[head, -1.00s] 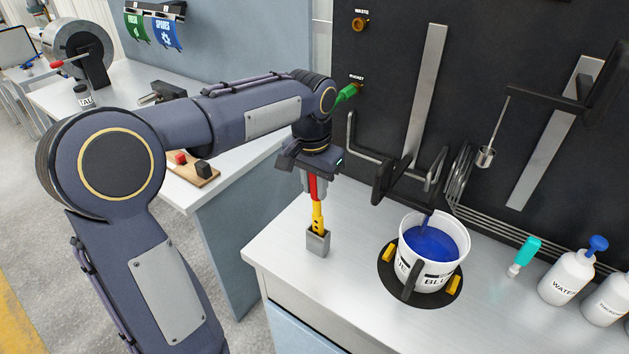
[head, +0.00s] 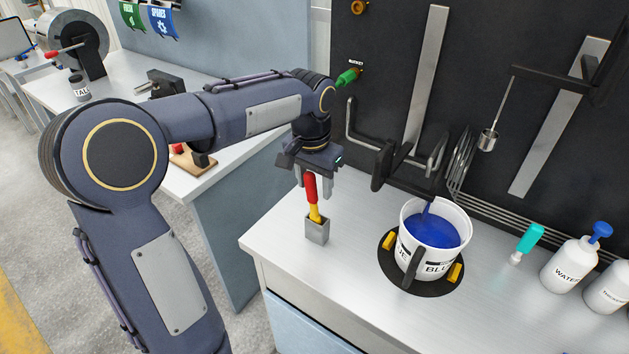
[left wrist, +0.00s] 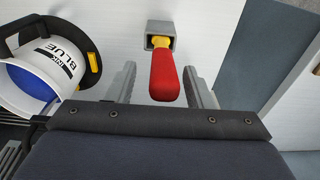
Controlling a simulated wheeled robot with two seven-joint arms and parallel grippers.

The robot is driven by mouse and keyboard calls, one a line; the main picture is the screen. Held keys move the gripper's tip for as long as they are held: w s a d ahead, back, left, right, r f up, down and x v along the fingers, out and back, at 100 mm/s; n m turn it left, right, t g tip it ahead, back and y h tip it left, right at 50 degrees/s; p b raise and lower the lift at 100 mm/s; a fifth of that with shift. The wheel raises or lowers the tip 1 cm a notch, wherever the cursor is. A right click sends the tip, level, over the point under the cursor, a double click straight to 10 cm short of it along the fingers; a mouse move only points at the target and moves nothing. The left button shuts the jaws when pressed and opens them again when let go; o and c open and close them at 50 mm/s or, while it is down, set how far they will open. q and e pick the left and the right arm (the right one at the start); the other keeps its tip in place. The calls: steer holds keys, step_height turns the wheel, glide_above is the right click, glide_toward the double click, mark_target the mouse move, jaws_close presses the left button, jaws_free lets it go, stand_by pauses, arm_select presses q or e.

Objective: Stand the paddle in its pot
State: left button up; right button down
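The paddle (head: 312,190) has a red handle and a yellow lower part. It stands in the small grey square pot (head: 317,231) near the counter's front left corner, leaning slightly. The left wrist view also shows the red handle (left wrist: 165,78) and the pot (left wrist: 161,30). My left gripper (head: 313,190) is above the pot with its fingers open on either side of the red handle. In the left wrist view, gaps show between the handle and both fingers (left wrist: 164,85). The paddle's lower end is hidden inside the pot. My right gripper is not in view.
A white bucket of blue ink (head: 442,268) sits in a black ring to the right of the pot. Black brackets (head: 400,165) stick out from the dark panel behind. Counter around the pot is clear.

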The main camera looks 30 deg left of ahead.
arm_select(q)
steer(key=shift+r, duration=0.1)
steer(key=r, duration=0.7)
steer(key=shift+s+r, duration=0.25)
steer(key=shift+s, duration=0.05)
stand_by(0.3)
steer(key=shift+s, duration=0.45)
steer(key=s+d+f+n+t+h, duration=0.1)
steer(key=s+d+f, duration=0.1)
steer(key=s, duration=0.4)
steer(key=s+d+f+n+t+h, duration=0.1)
steer(key=s+d+f+t, duration=0.1)
steer(key=s+f, duration=0.3)
steer(key=s+d+f+t+h, duration=0.1)
steer(key=s+d+f, duration=0.2)
steer(key=s, duration=0.6)
steer(key=shift+s+d+f+n+t+h, duration=0.2)
steer(key=shift+f+n+t+h, duration=0.1)
steer(key=shift+n+h, duration=0.1)
